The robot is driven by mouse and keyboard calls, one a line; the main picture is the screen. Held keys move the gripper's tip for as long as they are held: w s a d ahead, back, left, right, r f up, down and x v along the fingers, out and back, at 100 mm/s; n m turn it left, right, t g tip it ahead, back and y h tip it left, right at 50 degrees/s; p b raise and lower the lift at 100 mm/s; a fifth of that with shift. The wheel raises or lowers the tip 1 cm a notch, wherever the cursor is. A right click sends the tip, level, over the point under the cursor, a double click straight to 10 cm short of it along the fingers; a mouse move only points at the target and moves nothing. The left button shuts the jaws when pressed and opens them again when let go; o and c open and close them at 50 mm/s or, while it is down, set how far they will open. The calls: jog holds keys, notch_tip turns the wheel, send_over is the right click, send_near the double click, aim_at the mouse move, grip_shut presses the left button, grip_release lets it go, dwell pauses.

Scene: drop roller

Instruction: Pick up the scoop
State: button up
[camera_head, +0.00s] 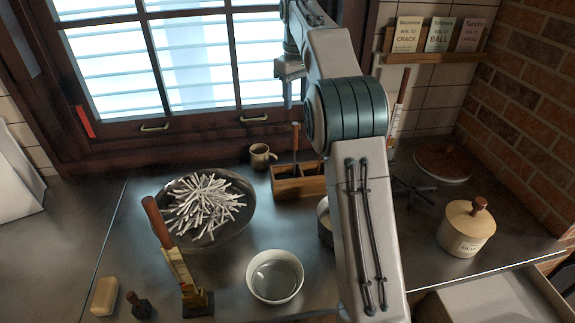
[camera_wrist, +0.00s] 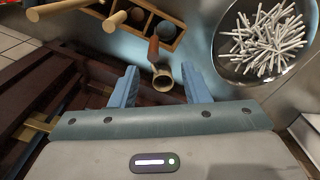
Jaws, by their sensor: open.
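No thing is plainly recognisable as the scoop. A tool with a long wooden handle (camera_head: 295,140) stands up from a wooden divided box (camera_head: 300,187); its lower end is hidden, so I cannot tell if it is the scoop. The box also shows at the top of the wrist view (camera_wrist: 172,42). My gripper (camera_wrist: 159,68) is open and empty, high in front of the window. In the wrist view, a small cup-shaped thing (camera_wrist: 162,80) shows between my fingertips, below and apart from them. It seems to be the beige mug (camera_head: 260,155) beside the box.
A dark wide bowl of white sticks (camera_head: 240,225) is left of the box. A white bowl (camera_head: 275,275) and a tool on a stand (camera_head: 180,270) are in front. A lidded jar (camera_head: 467,228) stands right. The window frame (camera_head: 200,135) is close behind the mug.

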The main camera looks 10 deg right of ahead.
aim_at(294, 124)
jog(key=f, duration=0.5)
jog(key=w+f, duration=0.1)
jog(key=f, duration=0.2)
jog(key=shift+w+a+f+b, duration=0.1)
jog(key=shift+f+b, duration=0.1)
jog(key=shift+b, duration=0.2)
jog(key=shift+w+d+f+p, duration=0.15)
jog(key=shift+f+p, duration=0.1)
jog(key=shift+f, duration=1.1)
jog(key=shift+w+d+f+p, duration=0.15)
jog(key=shift+f+p, duration=0.1)
jog(key=shift+f, duration=1.1)
jog(key=shift+c, duration=0.2)
grip_shut()
